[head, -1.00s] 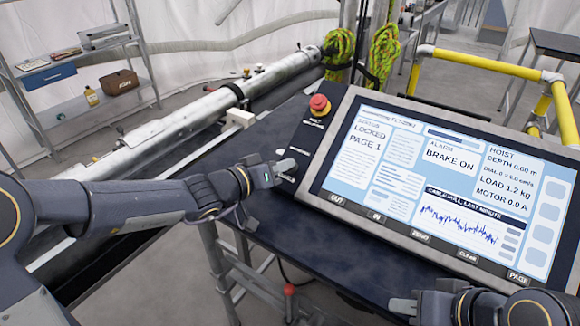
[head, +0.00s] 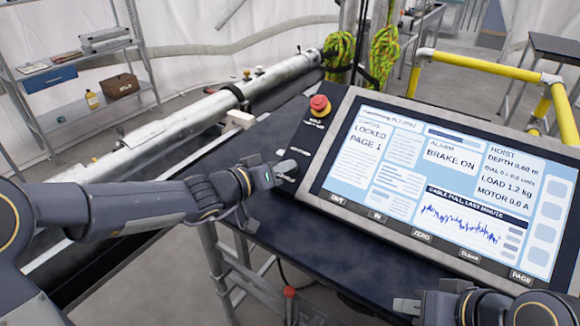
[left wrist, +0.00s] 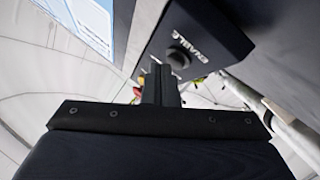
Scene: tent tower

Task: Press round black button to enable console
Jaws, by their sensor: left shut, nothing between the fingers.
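The round black button (left wrist: 179,55) sits on the dark panel beside the word ENABLE in the left wrist view. In the head view my left gripper covers or crowds that area, and I cannot make the button out clearly. My left gripper (head: 287,168) is shut and empty, with its fingertips at the console's left panel. In the left wrist view its fingers (left wrist: 160,84) point toward the panel, close to the button; I cannot tell whether they touch. The console screen (head: 435,185) reads LOCKED, PAGE 1 and BRAKE ON. My right gripper (head: 407,306) is low in front of the console, its jaws unclear.
A red emergency knob (head: 320,104) stands on the panel above the left gripper. Labelled keys line the console's lower edge. A long metal tube (head: 190,120) lies behind the arm. Yellow rails (head: 485,65) stand behind the console, and a shelf (head: 85,50) is at the left.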

